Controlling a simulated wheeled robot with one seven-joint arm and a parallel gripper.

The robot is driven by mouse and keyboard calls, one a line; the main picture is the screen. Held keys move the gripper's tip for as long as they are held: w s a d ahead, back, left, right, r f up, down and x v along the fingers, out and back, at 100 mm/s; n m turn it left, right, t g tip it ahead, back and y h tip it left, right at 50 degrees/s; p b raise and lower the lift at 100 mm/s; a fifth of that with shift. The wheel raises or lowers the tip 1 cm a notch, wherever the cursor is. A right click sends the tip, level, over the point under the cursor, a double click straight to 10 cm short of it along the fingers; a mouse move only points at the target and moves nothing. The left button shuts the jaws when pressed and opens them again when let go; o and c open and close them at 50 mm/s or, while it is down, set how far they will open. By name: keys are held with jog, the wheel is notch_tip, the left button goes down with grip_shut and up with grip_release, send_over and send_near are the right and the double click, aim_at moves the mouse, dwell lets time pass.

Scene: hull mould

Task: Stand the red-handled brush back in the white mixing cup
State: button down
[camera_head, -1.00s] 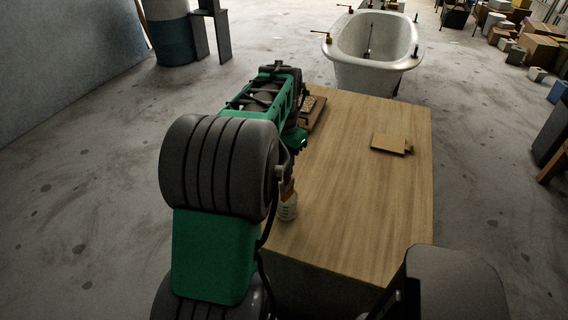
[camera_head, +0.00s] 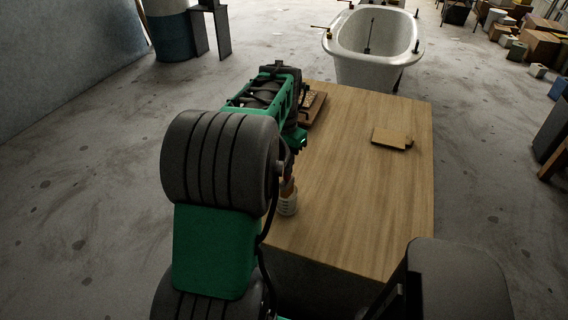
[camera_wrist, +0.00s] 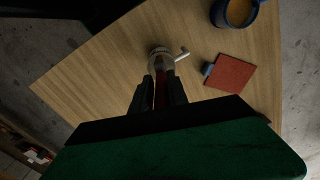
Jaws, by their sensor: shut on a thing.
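My gripper (camera_wrist: 160,82) is shut on the red-handled brush, whose dark red handle (camera_wrist: 160,97) shows between the two fingers in the wrist view. The white mixing cup (camera_wrist: 159,60) lies just beyond the fingertips there, with a pale stick or handle poking out to its right. In the head view the cup (camera_head: 288,206) stands upright near the table's left front edge, with a brownish part above it. My arm hides most of the gripper in that view. Whether the brush's lower end is inside the cup or only above it, I cannot tell.
The wooden table (camera_head: 350,200) is mostly clear. A flat tan piece (camera_head: 391,138) lies at its right, and a brown tray (camera_head: 314,108) at its back left. The wrist view shows a red-brown pad (camera_wrist: 231,74) and a blue container (camera_wrist: 222,16). A white tub (camera_head: 372,68) stands behind.

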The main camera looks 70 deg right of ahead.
jog(key=c, duration=1.2)
grip_release()
jog(key=shift+r, duration=0.1)
notch_tip(320, 180, up, 8)
jog(key=f, duration=0.1)
jog(key=w+a+n+t+h, duration=0.1)
jog(key=w+a+n, duration=1)
jog(key=w+a, duration=1.05)
jog(key=a+f+n, duration=0.2)
jog(key=a+n, duration=0.1)
jog(key=a, duration=0.5)
jog(key=w+a+f+n+t, duration=0.1)
jog(key=a+n, duration=0.3)
jog(key=a, duration=0.4)
jog(key=w+a+f+n+t+y, duration=0.1)
jog(key=a+f+n, duration=0.2)
jog(key=a, duration=0.5)
jog(key=shift+a+n, duration=0.3)
jog(key=shift+n, duration=0.3)
